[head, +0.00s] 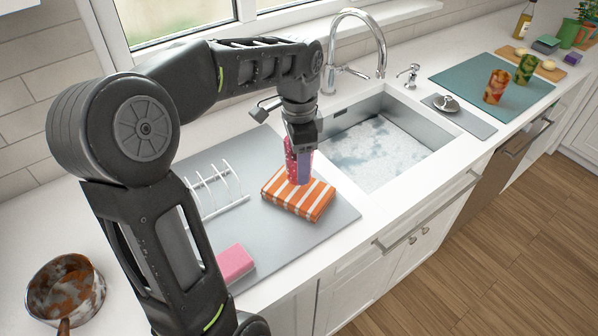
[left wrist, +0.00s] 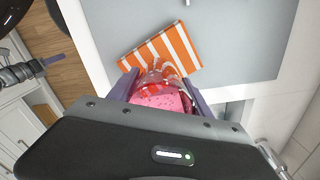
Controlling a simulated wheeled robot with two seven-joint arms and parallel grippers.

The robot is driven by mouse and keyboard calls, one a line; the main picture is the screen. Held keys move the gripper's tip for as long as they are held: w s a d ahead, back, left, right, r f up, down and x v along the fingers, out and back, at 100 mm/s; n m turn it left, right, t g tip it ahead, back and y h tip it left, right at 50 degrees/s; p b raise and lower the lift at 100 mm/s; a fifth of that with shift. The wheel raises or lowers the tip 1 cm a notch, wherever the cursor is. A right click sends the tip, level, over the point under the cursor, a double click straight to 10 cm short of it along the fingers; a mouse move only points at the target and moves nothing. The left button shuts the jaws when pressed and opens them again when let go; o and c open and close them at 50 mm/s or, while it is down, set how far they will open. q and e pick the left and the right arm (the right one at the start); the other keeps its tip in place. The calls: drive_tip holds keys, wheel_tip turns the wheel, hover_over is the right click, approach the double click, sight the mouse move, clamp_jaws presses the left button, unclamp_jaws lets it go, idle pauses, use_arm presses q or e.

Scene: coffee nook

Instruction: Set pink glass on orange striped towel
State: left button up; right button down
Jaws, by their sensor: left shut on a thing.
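The pink glass (head: 291,167) is held in my left gripper (head: 301,150), which is shut on it. In the head view the glass is upright, with its lower end over or at the back edge of the orange striped towel (head: 310,200). I cannot tell whether it touches the towel. In the left wrist view the glass (left wrist: 162,98) sits between the fingers of the left gripper (left wrist: 164,92), and the towel (left wrist: 160,53) shows just beyond it. The towel lies folded on a grey mat (head: 340,219). My right gripper is not seen in the head view.
A white rack (head: 215,190) and a pink sponge (head: 235,263) are on the mat left of the towel. A sink (head: 420,120) with soapy water lies to the right. A dirty pan (head: 65,290) is at lower left. Two patterned glasses (head: 496,86) stand on a teal mat (head: 460,75).

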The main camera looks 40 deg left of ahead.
use_arm(q)
wheel_tip(320, 180, down, 3)
drive_tip(key=shift+f, duration=0.35)
drive_tip(key=shift+f, duration=0.15)
drive_tip(key=o, duration=1.6)
